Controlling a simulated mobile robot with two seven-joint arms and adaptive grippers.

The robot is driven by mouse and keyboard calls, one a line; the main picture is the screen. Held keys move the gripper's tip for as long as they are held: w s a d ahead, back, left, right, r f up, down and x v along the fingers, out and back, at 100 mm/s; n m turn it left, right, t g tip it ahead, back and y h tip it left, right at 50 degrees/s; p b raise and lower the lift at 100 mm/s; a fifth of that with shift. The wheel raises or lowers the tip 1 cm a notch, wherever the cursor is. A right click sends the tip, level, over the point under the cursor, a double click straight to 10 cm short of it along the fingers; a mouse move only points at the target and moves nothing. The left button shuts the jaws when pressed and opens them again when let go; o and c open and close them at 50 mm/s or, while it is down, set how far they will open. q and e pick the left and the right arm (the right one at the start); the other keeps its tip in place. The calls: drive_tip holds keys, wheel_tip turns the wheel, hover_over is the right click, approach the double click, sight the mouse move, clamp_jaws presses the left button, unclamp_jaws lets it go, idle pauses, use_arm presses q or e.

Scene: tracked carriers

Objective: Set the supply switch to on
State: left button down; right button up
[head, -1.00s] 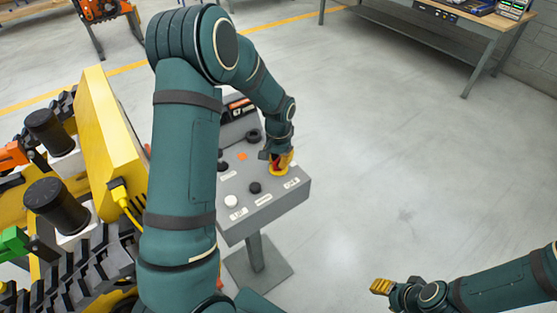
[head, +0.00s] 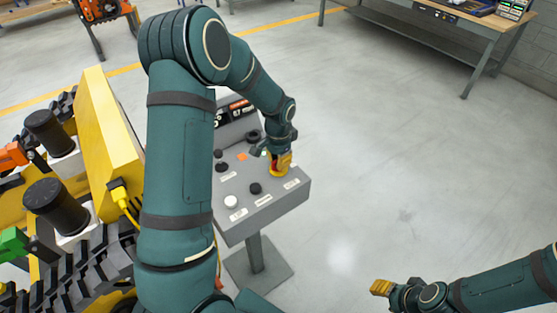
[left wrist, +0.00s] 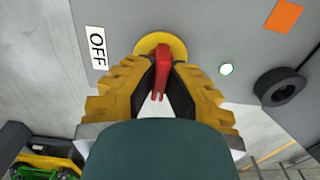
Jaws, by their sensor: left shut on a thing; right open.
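The supply switch is a red handle (left wrist: 160,72) on a yellow round plate (left wrist: 178,46), set in the grey control panel (head: 250,228). An OFF label (left wrist: 97,48) stands left of it in the left wrist view. My left gripper (head: 279,172) is shut on the red handle, with a yellow finger on each side (left wrist: 160,95). In the head view the gripper mostly hides the switch. My right gripper (head: 380,287) is open and empty, low at the right, away from the panel.
The panel also bears a white button (head: 231,202), a black knob (head: 255,188) and an orange square (left wrist: 284,16). A yellow tracked carrier (head: 105,140) stands close at the left. A workbench (head: 440,30) is at the back right. The floor between is clear.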

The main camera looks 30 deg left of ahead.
use_arm(q)
drive_tip(key=shift+s+f, duration=0.1)
drive_tip(key=c, duration=1)
unclamp_jaws()
wheel_tip(320, 180, up, 12)
drive_tip(key=shift+r, duration=0.1)
